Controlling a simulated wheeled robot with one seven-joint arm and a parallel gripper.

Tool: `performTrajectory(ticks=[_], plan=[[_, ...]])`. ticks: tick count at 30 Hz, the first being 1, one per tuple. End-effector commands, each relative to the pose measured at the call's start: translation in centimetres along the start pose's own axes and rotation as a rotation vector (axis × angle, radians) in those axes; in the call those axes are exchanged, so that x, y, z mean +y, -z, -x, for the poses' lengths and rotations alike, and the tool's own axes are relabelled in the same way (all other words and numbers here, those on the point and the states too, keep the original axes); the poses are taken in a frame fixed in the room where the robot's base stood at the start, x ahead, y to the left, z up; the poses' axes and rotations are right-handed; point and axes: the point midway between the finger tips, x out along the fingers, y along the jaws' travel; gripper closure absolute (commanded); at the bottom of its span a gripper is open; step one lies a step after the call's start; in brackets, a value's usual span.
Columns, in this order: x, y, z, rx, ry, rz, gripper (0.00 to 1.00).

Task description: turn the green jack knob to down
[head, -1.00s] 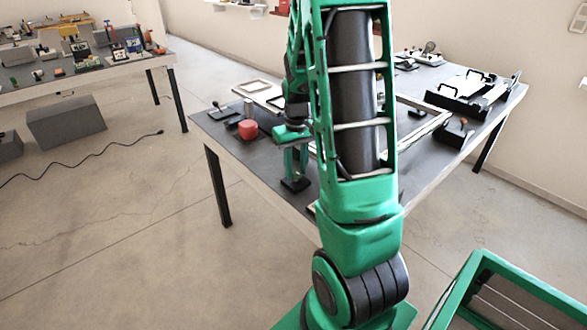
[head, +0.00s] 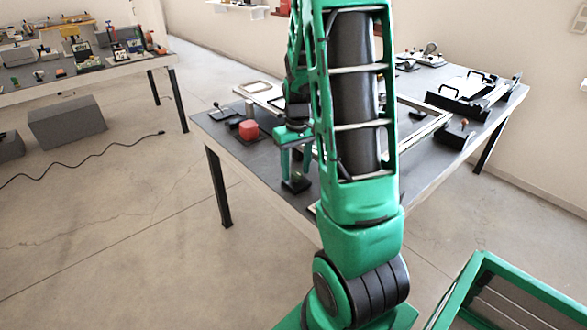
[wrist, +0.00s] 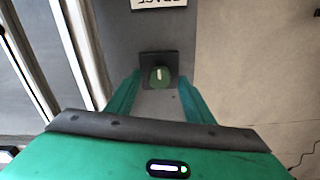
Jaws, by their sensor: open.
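The green jack knob (wrist: 159,76) is round with a pale stripe on its face. The stripe stands nearly upright in the wrist view. The knob sits on a dark square plate (wrist: 146,60) at the table's edge, and this plate also shows in the head view (head: 295,186). My gripper (wrist: 159,80) is open, with one green finger on each side of the knob. Gaps show between the fingers and the knob. In the head view my gripper (head: 295,158) points down above the plate, and the knob is not clear there.
A white label (wrist: 158,4) with upside-down lettering lies beyond the plate. A red knob (head: 249,130) and a small lever (head: 222,112) stand to the left on the table. A pale frame (head: 425,128) lies to the right. Bare floor (wrist: 255,80) lies right of the table edge.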

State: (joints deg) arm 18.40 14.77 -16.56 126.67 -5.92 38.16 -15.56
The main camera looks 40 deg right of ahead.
Motion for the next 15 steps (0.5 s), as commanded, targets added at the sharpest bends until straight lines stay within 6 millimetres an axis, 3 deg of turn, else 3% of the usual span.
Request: performTrajectory(ticks=[5,15], plan=[[0.0,0.0,0.8,0.001,0.000,-0.001,0.52],[0.0,0.2,6.8,0.003,-0.001,0.001,0.52]])
